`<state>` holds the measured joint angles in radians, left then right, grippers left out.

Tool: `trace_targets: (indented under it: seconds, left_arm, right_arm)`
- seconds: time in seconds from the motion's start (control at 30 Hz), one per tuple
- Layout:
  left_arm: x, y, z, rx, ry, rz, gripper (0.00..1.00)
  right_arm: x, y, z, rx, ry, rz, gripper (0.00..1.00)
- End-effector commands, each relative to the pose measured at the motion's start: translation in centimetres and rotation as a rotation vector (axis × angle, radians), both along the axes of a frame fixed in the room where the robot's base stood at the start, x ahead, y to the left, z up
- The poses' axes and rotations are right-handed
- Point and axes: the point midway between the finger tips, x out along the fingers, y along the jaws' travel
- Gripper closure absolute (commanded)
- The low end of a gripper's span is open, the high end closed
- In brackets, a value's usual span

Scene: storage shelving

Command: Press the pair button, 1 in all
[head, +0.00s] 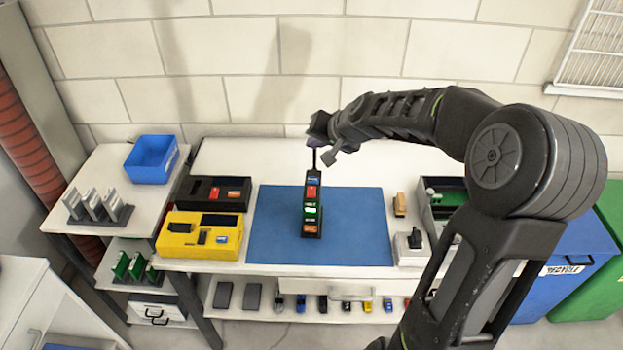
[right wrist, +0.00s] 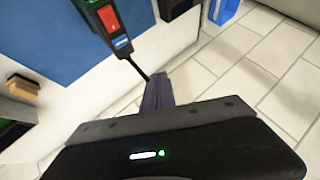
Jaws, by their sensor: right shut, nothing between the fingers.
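The lettering is too small to read, so I cannot tell which is the pair button. In the right wrist view the device (right wrist: 90,8) shows its red and blue parts, with a thin black rod from its top end. My right gripper (head: 319,148) is shut and empty above the device, near the rod's end; its fingers also show in the right wrist view (right wrist: 158,90). My left gripper is out of view.
A yellow case (head: 170,248) and a black box (head: 185,205) stand left of the mat. A blue bin (head: 150,160) sits farther left. A light brown block (head: 399,205) and a grey item with a dark top (head: 404,250) lie right. The mat around the device is clear.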

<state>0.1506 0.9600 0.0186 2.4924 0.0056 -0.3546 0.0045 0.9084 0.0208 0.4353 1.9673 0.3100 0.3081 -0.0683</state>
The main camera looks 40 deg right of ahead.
Motion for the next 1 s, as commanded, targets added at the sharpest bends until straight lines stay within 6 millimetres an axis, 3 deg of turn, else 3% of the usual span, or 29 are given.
trace_targets:
  seconds: [0.27,0.7,1.0]
  left_arm:
    - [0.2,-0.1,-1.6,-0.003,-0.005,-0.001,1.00]
    - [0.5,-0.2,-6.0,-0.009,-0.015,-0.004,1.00]
    - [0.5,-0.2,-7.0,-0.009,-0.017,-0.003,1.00]
  right_arm:
    - [0.0,0.0,-2.2,0.001,0.001,-0.001,1.00]
    - [0.0,0.0,-7.8,-0.001,-0.001,-0.001,1.00]
    - [0.0,0.0,-8.8,-0.001,-0.001,-0.001,1.00]
